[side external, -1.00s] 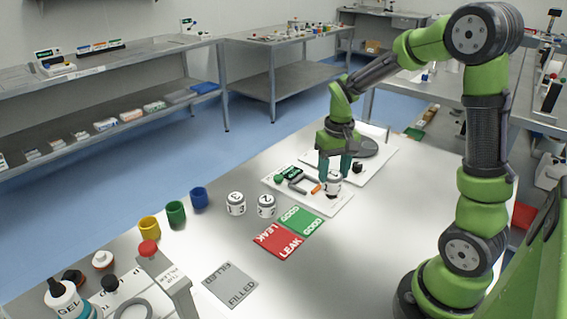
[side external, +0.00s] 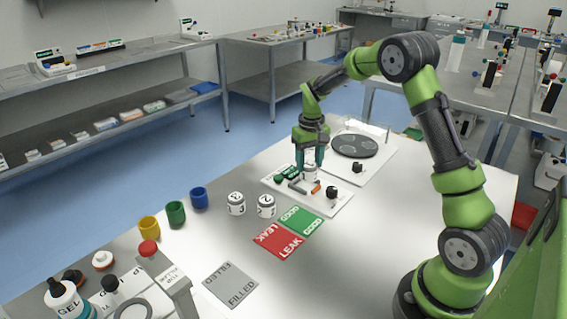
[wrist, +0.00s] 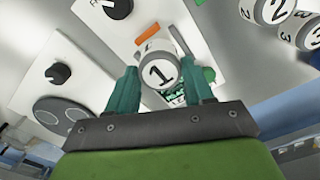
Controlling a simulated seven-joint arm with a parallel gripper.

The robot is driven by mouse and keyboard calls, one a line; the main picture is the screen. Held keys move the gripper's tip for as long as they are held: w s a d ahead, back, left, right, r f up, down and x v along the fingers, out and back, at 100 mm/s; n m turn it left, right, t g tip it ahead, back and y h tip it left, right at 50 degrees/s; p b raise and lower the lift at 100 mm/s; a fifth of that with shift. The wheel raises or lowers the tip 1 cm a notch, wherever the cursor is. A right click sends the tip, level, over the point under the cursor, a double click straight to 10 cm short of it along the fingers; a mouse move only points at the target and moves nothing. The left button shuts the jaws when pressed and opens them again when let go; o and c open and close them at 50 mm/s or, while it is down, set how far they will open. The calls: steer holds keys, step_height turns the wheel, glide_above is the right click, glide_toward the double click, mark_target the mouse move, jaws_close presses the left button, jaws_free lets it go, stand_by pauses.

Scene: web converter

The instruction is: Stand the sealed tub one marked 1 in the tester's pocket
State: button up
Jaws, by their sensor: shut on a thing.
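Tub one (wrist: 160,72) is white with a dark band and a lid marked 1. My gripper (wrist: 161,82) is shut on it, a teal finger on each side, and the lid faces the wrist camera. In the side view my gripper (side external: 309,168) points down with the tub (side external: 311,174) over the tester (side external: 333,204), a white plate with a green display (side external: 285,173), a grey bracket (side external: 297,186), an orange piece (side external: 316,188) and a black knob (side external: 332,192). The tub's underside and the pocket are hidden; I cannot tell whether it touches the plate.
Two tubs (side external: 236,203) (side external: 266,206) stand left of the tester, marked 2 and 3. Red LEAK (side external: 279,241) and green GOOD (side external: 302,220) mats lie in front. A plate with a dark disc (side external: 354,146) is behind. Yellow, green and blue cups (side external: 175,213) stand left.

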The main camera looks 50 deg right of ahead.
mark_target(307, 163)
steer(key=shift+w+d, duration=0.15)
steer(key=shift+w, duration=0.35)
steer(key=shift+f, duration=1.8)
steer(key=shift+f, duration=0.15)
steer(key=o, duration=1)
steer(key=shift+c, duration=0.2)
